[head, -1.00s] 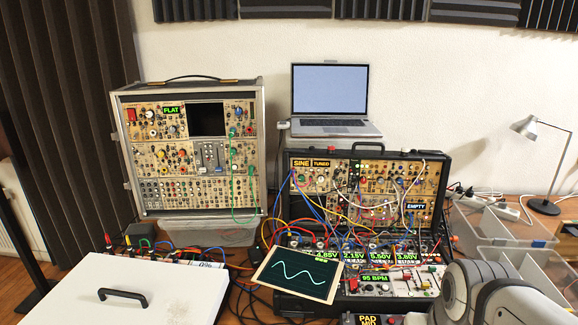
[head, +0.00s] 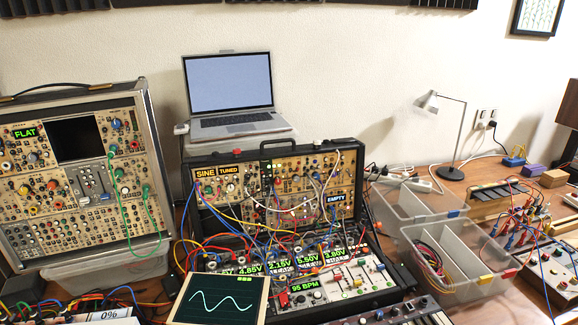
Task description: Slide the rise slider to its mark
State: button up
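No slider with a readable "rise" label shows, and I cannot make out a mark. A grey module with small sliders (head: 93,184) sits under the dark screen of the left synth case (head: 148,140). A pale panel with several slider or knob caps (head: 352,279), some red, lies in the front of the middle synth case (head: 270,146). I cannot tell whether either holds the rise slider. My gripper is not in view.
A tablet with a sine wave (head: 218,300) leans in front of the middle case. Patch cables hang across both cases. A laptop (head: 230,85) stands behind. Clear bins (head: 455,285), a lamp (head: 452,172) and a cabled patch panel (head: 562,268) are at the right.

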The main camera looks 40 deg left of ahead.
aim_at(84, 200)
jog(key=z, duration=0.3)
jog(key=k, duration=1.95)
jog(key=u, duration=2.05)
jog(key=i, duration=1.05)
jog(key=u, duration=0.05)
